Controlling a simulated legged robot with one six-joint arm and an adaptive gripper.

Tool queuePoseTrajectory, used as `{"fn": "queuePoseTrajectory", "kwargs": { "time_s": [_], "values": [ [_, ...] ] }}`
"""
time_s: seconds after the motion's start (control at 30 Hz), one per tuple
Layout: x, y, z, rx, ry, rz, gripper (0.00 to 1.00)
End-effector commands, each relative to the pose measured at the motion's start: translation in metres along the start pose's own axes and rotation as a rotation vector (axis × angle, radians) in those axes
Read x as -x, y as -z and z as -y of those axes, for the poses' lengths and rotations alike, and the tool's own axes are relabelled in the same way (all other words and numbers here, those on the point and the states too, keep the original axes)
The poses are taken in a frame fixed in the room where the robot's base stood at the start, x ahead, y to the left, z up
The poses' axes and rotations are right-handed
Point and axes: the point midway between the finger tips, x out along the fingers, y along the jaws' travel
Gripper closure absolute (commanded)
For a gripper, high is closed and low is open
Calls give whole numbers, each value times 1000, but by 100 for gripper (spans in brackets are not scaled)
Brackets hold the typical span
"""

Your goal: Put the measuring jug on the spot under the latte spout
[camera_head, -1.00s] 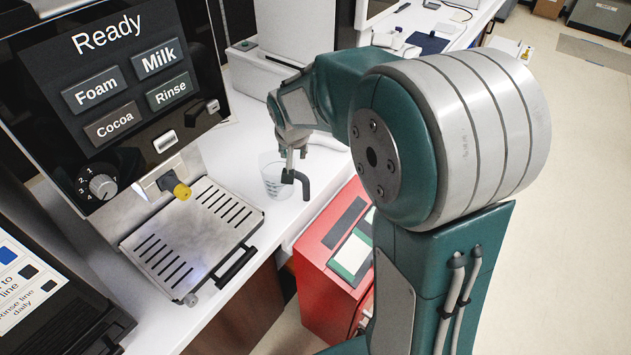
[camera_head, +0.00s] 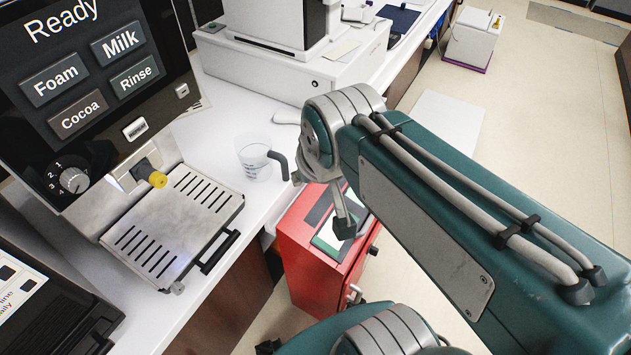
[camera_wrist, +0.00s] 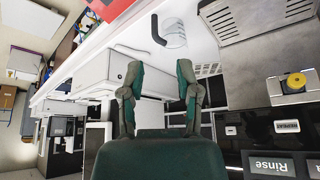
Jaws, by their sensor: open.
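The measuring jug (camera_head: 252,160) is clear with printed marks and a dark handle. It stands upright on the white counter, right of the coffee machine's drip tray (camera_head: 226,203). A yellow-tipped spout (camera_head: 156,179) sits above the tray's back edge; no latte label is readable. In the wrist view my gripper (camera_wrist: 159,66) is open, with nothing between its fingers. The jug (camera_wrist: 175,34) shows beyond the fingertips, apart from them, with its handle on the left. The drip tray (camera_wrist: 232,22) and spout (camera_wrist: 296,81) are to the right. In the head view my arm partly hides the gripper.
The machine's screen (camera_head: 90,75) reads Ready, above Foam, Milk, Cocoa and Rinse buttons. A red box-shaped unit (camera_head: 300,250) stands against the counter front, below the jug. A white till unit (camera_head: 290,70) stands behind. The drip tray is empty.

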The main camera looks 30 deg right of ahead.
Motion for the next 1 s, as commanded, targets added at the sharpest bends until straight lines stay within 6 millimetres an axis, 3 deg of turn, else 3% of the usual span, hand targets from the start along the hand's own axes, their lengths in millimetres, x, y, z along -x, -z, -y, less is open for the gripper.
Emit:
{"fn": "queuePoseTrajectory", "kwargs": {
  "time_s": [0.2, 0.27, 0.33, 0.7, 1.0],
  "values": [
    [12, -28, 0, 44, 14, -13, 57],
    [12, -30, 1, 49, 17, -14, 31],
    [10, -28, 4, 51, 31, -19, 31],
    [-48, 37, 62, -41, 216, -168, 31],
    [-104, 77, 92, -195, 256, -295, 31]
  ]
}}
